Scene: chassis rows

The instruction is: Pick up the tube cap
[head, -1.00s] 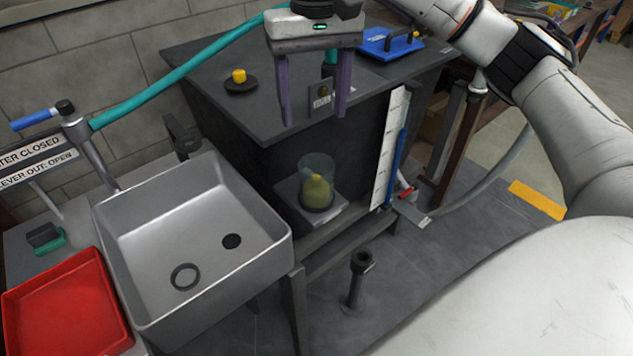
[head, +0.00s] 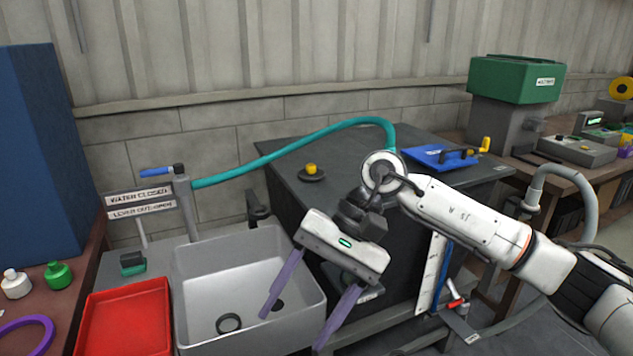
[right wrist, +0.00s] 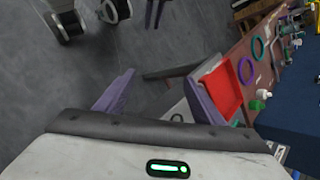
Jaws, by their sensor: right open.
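A black disc with a yellow knob (head: 311,173), which looks like the tube cap, lies on the dark bench top (head: 290,150) in the head view. My right gripper (head: 292,332) is open and empty. It is tilted, with its fingers apart over the right side of the grey sink, in front of and below the disc in the picture. In the right wrist view the open fingers (right wrist: 160,78) have nothing between them, and the disc is not seen there.
The grey sink (head: 205,262) holds a black ring (head: 229,323). A red tray (head: 125,315) stands left of it. A teal hose (head: 262,160) arches behind the disc. A blue plate with a handle (head: 438,157) lies farther right. The bench top around the disc is clear.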

